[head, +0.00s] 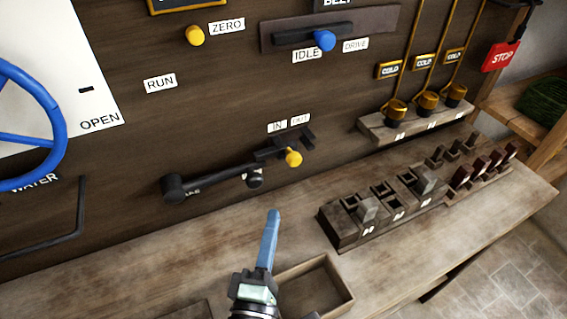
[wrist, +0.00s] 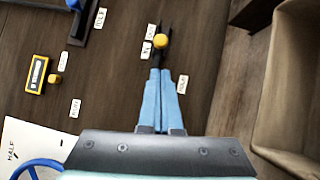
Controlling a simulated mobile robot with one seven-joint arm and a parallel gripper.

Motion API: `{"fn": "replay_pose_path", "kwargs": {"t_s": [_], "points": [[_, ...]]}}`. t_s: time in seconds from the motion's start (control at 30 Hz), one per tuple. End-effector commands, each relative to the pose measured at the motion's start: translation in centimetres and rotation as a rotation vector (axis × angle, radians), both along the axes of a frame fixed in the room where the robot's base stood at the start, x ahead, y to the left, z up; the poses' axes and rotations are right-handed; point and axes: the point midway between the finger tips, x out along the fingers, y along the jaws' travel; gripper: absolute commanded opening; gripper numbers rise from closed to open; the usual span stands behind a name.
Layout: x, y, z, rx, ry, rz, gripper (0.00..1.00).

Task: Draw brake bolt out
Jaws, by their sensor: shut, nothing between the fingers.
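The brake bolt is a yellow knob (head: 293,158) on a short dark slide on the wooden panel, below a label reading IN and a second small label. A black lever (head: 210,182) runs left from the slide, its label partly covered. The yellow knob also shows in the wrist view (wrist: 160,41), just ahead of the fingertips. My gripper (head: 273,212) has blue fingers, shut and empty, below and left of the knob in the head view. It is apart from the knob there. In the wrist view my gripper (wrist: 160,71) hides most of the black lever.
An open wooden tray (head: 338,282) lies on the bench beside my gripper. A dark block with slots (head: 340,235) stands right of it. A blue wheel (head: 50,130) is at far left. A blue-knobbed slider (head: 324,40) is above. The bench front left is mostly clear.

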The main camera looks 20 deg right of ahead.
Motion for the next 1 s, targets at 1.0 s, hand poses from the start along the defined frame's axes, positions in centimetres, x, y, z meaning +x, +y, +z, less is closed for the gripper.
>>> {"fn": "replay_pose_path", "kwargs": {"t_s": [1.0], "points": [[8.4,-5.3,1.2,0.002,-0.001,-0.002,0.0]]}}
